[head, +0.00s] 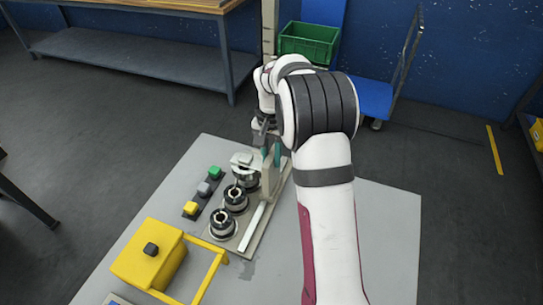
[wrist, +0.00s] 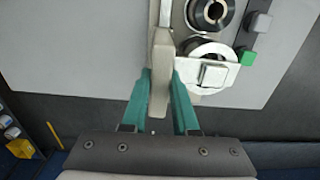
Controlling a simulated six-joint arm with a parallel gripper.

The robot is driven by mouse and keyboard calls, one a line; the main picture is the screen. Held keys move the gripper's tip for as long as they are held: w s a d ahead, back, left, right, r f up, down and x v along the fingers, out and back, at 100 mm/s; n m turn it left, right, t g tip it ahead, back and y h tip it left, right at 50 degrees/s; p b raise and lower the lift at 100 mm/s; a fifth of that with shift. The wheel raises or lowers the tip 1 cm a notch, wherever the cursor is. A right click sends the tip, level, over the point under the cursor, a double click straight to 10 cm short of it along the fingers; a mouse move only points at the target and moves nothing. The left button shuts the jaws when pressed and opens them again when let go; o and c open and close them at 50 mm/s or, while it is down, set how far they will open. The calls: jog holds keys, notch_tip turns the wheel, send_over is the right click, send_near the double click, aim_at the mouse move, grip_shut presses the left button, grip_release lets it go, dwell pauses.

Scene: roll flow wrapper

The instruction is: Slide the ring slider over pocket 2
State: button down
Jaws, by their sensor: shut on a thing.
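Three dark round pockets stand in a row on a pale base plate: the near one (head: 222,224), the middle one (head: 237,198) and the far one (head: 246,180). The ring slider, a silver ring with a square plate (head: 242,159), sits over the far pocket; it also shows in the wrist view (wrist: 212,75). My gripper (head: 271,157), with teal fingers, is at the far end of the row. It is shut on an upright beige bar (wrist: 160,50) beside the ring slider. I cannot tell how the bar joins the ring. Pocket numbers are not readable.
Green, grey and yellow buttons (head: 203,188) line the left side of the row. A yellow box with a black knob and a yellow frame (head: 148,262) stand at the near left. A pale rail (head: 253,218) runs right of the pockets. The table's right side looks clear.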

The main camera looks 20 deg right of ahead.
dwell(0.7)
jog(key=s+a, duration=0.5)
jog(key=shift+s+a, duration=0.3)
jog(key=shift+a, duration=0.1)
jog(key=c, duration=0.7)
grip_release()
notch_tip(320, 180, up, 16)
jog(key=shift+f, duration=0.1)
jog(key=shift+s, duration=0.15)
